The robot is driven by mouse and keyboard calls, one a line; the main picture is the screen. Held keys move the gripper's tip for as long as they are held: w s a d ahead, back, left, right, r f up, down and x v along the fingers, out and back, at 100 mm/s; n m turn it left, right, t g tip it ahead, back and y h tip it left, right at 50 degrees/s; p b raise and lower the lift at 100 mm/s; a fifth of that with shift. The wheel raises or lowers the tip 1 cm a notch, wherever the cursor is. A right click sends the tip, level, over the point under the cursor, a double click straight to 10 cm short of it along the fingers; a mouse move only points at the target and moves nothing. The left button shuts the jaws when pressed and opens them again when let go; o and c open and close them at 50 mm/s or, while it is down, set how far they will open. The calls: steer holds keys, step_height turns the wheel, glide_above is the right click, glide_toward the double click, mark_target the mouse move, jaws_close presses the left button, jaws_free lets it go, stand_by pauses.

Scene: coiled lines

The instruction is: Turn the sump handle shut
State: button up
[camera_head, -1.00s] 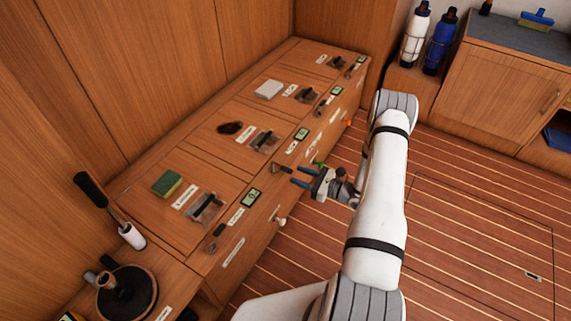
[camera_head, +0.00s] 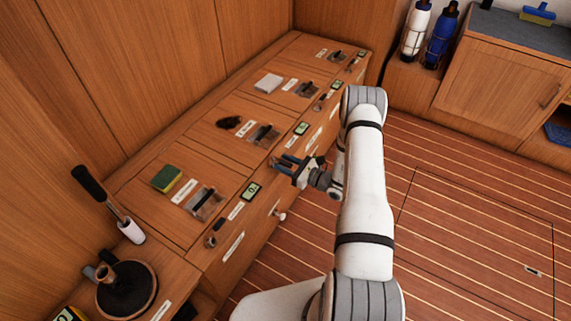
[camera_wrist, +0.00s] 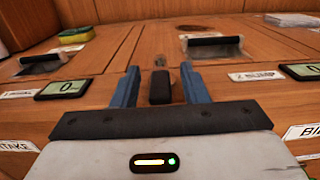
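The sump handle (camera_wrist: 160,86) is a small dark lever on the wooden counter, left of the "2 SUMP" label (camera_wrist: 257,76). In the wrist view its grip end points back toward my gripper. My gripper (camera_wrist: 160,72) is open, with one blue finger on each side of the lever. A gap shows between the lever and each finger. In the head view my gripper (camera_head: 281,165) is at the counter's front edge and largely hides the handle.
Dark recessed pulls (camera_wrist: 214,45) sit in the counter lids. Small displays (camera_head: 301,128) line the front edge. A sponge (camera_head: 167,179) and a white block (camera_head: 268,81) lie on the lids. A white knob (camera_head: 281,215) sticks out of the front. The striped floor at right is clear.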

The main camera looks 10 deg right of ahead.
jaws_close()
stand_by(0.4)
